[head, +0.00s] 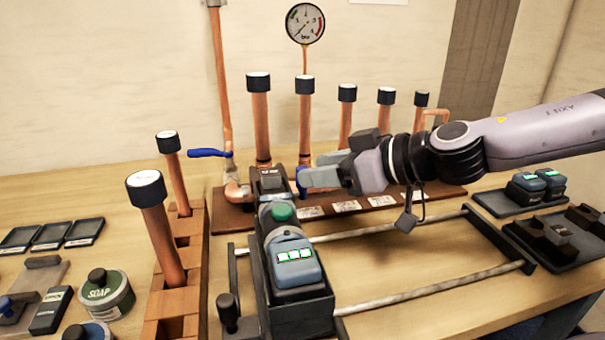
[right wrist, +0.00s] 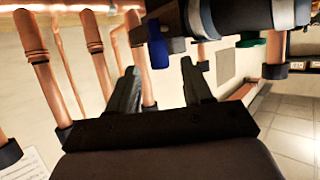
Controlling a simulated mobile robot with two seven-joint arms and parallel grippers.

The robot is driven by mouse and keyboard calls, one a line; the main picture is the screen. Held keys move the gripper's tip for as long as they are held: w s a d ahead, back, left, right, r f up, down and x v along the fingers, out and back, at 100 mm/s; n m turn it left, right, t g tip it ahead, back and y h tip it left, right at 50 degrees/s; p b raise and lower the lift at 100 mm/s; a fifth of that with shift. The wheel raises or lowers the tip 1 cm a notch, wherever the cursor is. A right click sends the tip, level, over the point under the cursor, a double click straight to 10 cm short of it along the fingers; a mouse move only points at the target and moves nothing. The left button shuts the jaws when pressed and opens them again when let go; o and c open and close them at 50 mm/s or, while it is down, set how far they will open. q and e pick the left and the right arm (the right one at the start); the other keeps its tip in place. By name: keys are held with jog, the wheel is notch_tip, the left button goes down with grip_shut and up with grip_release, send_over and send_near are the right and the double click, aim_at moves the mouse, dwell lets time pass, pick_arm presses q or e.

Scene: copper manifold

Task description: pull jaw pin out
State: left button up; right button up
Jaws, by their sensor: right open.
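The press tool (head: 280,228) lies in a dark cradle, with a green button and a grey-blue battery showing lit green bars. Its dark jaw end (head: 270,182) points to the back. A small blue part (head: 300,180), which looks like the jaw pin, sits on the right side of the jaw end. It also shows as a blue tab (right wrist: 154,46) in the right wrist view. My right gripper (head: 307,170) is open beside the blue part, coming from the right. In the right wrist view its fingers (right wrist: 158,76) are spread, with the blue tab just beyond them. My left gripper is not in view.
Copper pipes with black caps (head: 304,120) stand behind on a brown base. Two rails (head: 430,288) run right from the cradle. A wooden rack (head: 180,265) with capped pipes stands left. Trays with batteries (head: 530,190) and dark jaws (head: 560,240) lie right.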

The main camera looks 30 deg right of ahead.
jog(key=shift+b+x, duration=0.45)
jog(key=shift+x, duration=1.7)
